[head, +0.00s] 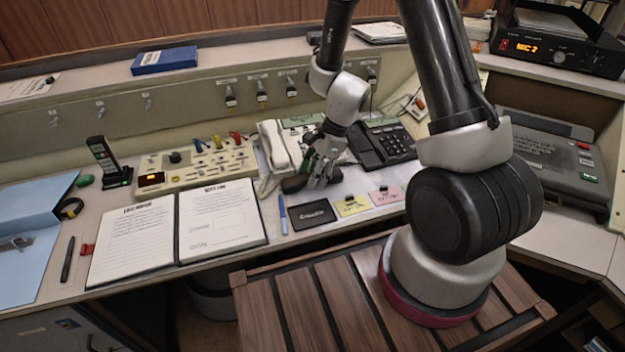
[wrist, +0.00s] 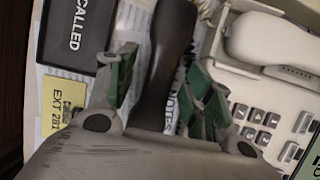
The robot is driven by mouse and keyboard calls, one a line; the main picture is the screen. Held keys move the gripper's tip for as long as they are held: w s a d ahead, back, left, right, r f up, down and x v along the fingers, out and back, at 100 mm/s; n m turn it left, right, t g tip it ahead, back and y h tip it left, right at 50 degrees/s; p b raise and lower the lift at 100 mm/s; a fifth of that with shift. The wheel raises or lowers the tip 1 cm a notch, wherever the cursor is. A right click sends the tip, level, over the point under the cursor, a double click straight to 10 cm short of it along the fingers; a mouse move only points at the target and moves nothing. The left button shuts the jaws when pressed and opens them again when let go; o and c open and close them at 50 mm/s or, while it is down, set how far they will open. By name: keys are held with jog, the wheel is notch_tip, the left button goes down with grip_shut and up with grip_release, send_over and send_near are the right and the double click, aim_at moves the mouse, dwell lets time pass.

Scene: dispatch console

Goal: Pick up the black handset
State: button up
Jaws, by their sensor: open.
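The black handset (head: 294,184) lies on the desk in front of the white telephone, partly hidden by my gripper in the head view. My gripper (head: 318,178) is over it, pointing down at the desk. In the wrist view, the dark handset (wrist: 172,50) runs between the two green-padded fingers, which stand apart on either side of it. A gap shows between the left finger and the handset. The right finger is close to it, and I cannot tell whether they touch. The handset's near end is hidden behind the gripper body.
The white telephone (head: 275,147) with its own white handset (wrist: 270,48) stands close beside the right finger. A black desk phone (head: 384,146) is to the right. A blue pen (head: 283,214), a black card (head: 312,214) and a yellow note (head: 352,205) lie in front.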

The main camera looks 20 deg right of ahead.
jog(key=shift+a+f, duration=0.1)
jog(key=shift+f, duration=0.15)
grip_shut()
